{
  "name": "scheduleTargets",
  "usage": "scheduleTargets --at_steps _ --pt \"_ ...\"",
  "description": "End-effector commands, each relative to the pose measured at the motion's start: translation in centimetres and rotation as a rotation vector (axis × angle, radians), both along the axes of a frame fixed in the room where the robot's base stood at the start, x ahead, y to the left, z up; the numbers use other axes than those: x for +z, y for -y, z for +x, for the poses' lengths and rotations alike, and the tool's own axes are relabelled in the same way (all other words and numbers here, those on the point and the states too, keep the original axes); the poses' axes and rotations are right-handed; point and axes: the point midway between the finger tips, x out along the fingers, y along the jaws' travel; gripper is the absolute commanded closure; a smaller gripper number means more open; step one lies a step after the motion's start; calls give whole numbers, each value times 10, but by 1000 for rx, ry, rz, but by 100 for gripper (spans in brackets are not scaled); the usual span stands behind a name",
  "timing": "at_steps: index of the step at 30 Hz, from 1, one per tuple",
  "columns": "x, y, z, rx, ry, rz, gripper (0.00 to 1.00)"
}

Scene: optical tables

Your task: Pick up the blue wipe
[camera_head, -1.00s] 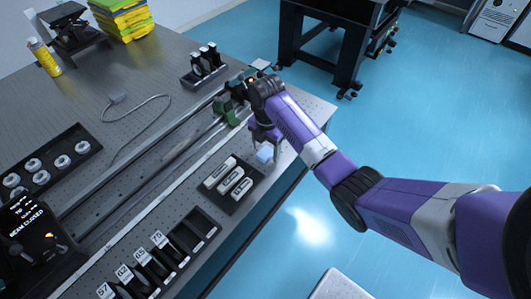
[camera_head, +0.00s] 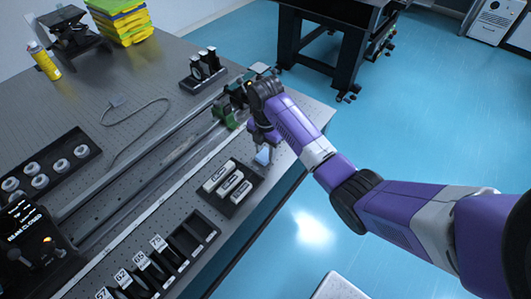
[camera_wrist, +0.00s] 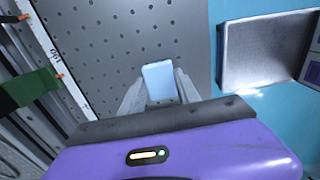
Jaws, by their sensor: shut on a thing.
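The blue wipe (camera_head: 263,156) is a small pale blue piece near the right edge of the grey optical table (camera_head: 157,78). My gripper (camera_head: 264,143) points down at it and is shut on it. In the wrist view the wipe (camera_wrist: 159,82) stands between the two grey fingers of my gripper (camera_wrist: 160,92), with the perforated table top behind it. Its upper part shows clear of the fingers; its lower part is hidden by my wrist. I cannot tell how far it is above the table.
A dark tray (camera_head: 233,187) with several white boxes lies just left of the wipe. A slotted rack (camera_head: 190,240) with labelled slots is nearer. A rail (camera_head: 150,170) with green mounts (camera_head: 226,112) runs beside my gripper. Blue floor lies past the table edge.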

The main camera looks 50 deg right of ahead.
Motion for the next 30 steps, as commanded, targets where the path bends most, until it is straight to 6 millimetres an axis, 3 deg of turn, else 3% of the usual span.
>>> scheduleTargets --at_steps 8,15,25,30 --pt "42 1 2 1 5 -3 98" --pt "101 1 0 -1 1 -2 98" --pt "165 3 0 -1 3 -5 98" --pt "179 2 3 1 8 -5 98"
